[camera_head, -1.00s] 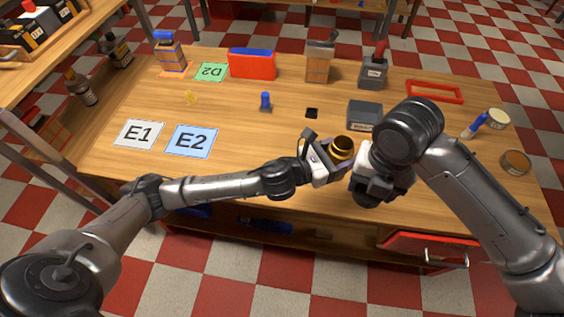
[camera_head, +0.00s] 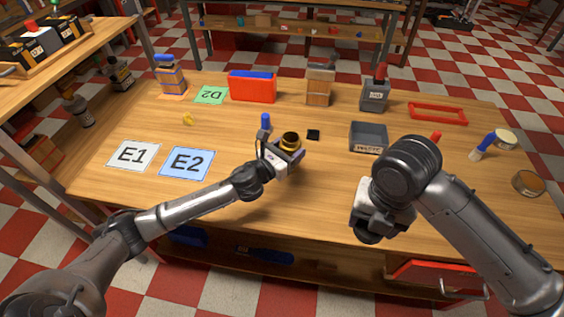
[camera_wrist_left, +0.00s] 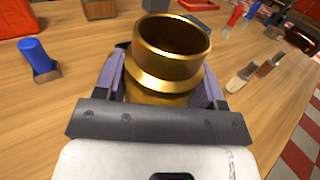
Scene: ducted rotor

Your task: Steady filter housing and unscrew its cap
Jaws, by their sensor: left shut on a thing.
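The filter housing (camera_head: 290,141) looks like a gold cylinder with a flared upper ring. In the left wrist view the housing (camera_wrist_left: 170,55) stands roughly upright, and its top is open and hollow with no cap on it. My left gripper (camera_head: 287,152) is shut on it, one finger on each side. I cannot tell whether its bottom touches the table. My right gripper (camera_head: 370,228) points down near the table's front edge, apart from the housing. Its fingers are hidden, so I cannot see whether it holds the cap. I cannot identify a cap elsewhere.
A grey bin (camera_head: 368,138) lies to the right. Mats E1 (camera_head: 133,155) and E2 (camera_head: 187,163) lie at the left. A round brown-topped thing (camera_head: 528,183) sits at the far right.

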